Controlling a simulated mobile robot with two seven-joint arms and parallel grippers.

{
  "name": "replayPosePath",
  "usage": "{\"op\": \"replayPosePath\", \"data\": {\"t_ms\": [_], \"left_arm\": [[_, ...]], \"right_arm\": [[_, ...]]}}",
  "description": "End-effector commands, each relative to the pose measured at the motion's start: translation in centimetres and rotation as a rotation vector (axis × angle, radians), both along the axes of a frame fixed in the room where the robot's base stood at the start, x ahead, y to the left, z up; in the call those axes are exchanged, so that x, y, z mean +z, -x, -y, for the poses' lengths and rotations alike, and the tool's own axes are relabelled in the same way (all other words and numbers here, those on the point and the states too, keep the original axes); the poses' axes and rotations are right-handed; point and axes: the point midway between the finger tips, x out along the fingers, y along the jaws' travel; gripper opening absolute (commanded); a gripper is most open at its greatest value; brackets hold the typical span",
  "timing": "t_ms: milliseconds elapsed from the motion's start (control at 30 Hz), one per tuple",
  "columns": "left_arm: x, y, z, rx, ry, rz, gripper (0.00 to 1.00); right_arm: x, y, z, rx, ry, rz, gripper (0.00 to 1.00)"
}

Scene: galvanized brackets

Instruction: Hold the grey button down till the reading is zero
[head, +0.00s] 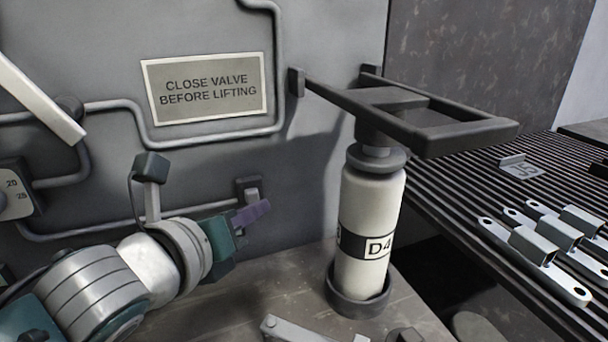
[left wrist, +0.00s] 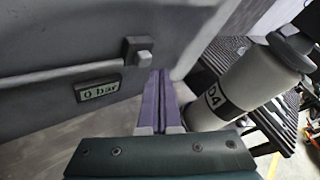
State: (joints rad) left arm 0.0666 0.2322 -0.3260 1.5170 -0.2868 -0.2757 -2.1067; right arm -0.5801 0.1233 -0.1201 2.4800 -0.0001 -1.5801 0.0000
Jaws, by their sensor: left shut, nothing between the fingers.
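The grey button (left wrist: 145,58) sits on a dark base on the grey wall panel in the left wrist view. It also shows in the head view (head: 252,194), just above my fingers. The readout (left wrist: 98,92) beside it on the panel shows "0 bar"; my gripper hides it in the head view. My left gripper (head: 262,207) has purple fingers, shut together with nothing between them. In the left wrist view the fingertips (left wrist: 161,74) are just right of the button and look apart from it. My right gripper is in neither view.
A cream cylinder (head: 370,205) marked "D4" stands in a dark ring cup, under a dark bracket frame (head: 440,115). Pipes (head: 210,141) and a sign (head: 207,88) are on the panel. Several metal brackets (head: 545,245) lie on the ribbed surface at right.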

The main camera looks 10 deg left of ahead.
Motion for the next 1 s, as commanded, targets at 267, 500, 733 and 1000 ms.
{"op": "replayPosePath", "data": {"t_ms": [267,500,733,1000], "left_arm": [[0.0,0.5,0.4,-0.001,0.002,-0.002,0.0],[0.0,2.5,1.8,-0.001,0.003,-0.002,0.0],[0.0,4.0,2.7,0.0,0.001,-0.001,0.0],[0.0,4.2,2.8,0.0,0.0,0.0,0.0]], "right_arm": [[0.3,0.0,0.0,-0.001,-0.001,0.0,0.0],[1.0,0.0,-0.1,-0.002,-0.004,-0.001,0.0],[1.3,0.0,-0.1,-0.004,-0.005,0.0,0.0],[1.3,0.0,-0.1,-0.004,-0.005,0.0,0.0]]}}
